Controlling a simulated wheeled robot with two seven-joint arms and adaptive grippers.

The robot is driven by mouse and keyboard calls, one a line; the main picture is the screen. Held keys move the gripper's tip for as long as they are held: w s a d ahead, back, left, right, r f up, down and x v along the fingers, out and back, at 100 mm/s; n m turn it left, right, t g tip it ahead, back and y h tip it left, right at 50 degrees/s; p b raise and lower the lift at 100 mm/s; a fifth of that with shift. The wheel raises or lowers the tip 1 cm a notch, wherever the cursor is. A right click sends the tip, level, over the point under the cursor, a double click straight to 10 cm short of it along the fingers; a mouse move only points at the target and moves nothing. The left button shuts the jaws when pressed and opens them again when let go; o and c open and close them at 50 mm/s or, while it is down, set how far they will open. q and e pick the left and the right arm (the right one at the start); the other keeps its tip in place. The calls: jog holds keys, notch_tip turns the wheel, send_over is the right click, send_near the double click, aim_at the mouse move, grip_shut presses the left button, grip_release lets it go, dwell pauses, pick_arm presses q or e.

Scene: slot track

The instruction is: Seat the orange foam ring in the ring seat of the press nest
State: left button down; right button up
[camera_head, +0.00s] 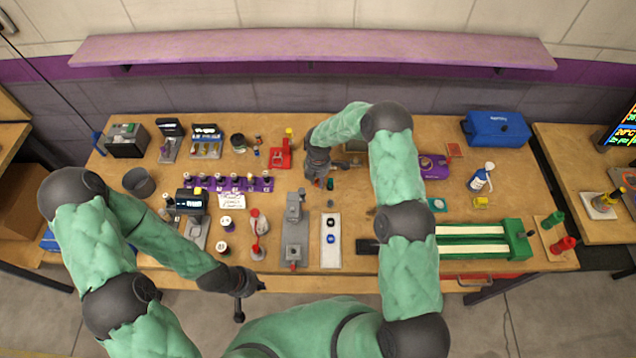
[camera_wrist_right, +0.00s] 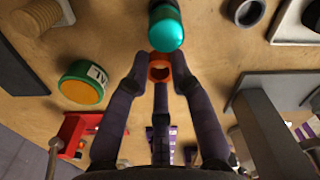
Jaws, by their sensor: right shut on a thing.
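The orange foam ring (camera_wrist_right: 160,68) is between the fingertips of my right gripper (camera_wrist_right: 158,75) in the right wrist view, its opening facing the camera. The fingers are shut on it. In the head view my right gripper (camera_head: 319,183) is over the middle of the bench, and the ring cannot be made out there. My left gripper (camera_head: 252,298) is at the front edge of the bench, its fingers spread and empty. A grey fixture (camera_head: 295,232) stands front centre beside a white plate (camera_head: 331,257) with round parts on it. I cannot tell which is the press nest.
A teal rounded part (camera_wrist_right: 166,30) is right next to the ring in the wrist view. A green-and-orange disc (camera_wrist_right: 82,85) is to its left. A purple rack (camera_head: 228,184) is left of my right gripper, and a red stand (camera_head: 280,154) is behind it.

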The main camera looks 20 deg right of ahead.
notch_tip(320, 180, up, 8)
jog(key=s+f+m+b, duration=0.1)
jog(key=s+m+b, duration=0.3)
jog(key=m, duration=0.2)
jog(key=s+f+m+b, duration=0.2)
jog(key=s+m+b, duration=0.2)
jog(key=m+b, duration=0.1)
jog(key=s+f+m+b, duration=0.1)
jog(key=s+m+b, duration=0.3)
jog(key=m, duration=0.3)
jog(key=shift+s+d+f+b, duration=0.25)
jog(key=shift+d+b, duration=0.15)
jog(key=shift+b, duration=0.1)
jog(key=m, duration=0.1)
jog(key=s+m+b, duration=0.1)
jog(key=shift+s+f+m, duration=0.2)
jog(key=shift+s+m, duration=0.1)
jog(key=shift+s, duration=0.1)
jog(key=shift+r, duration=0.1)
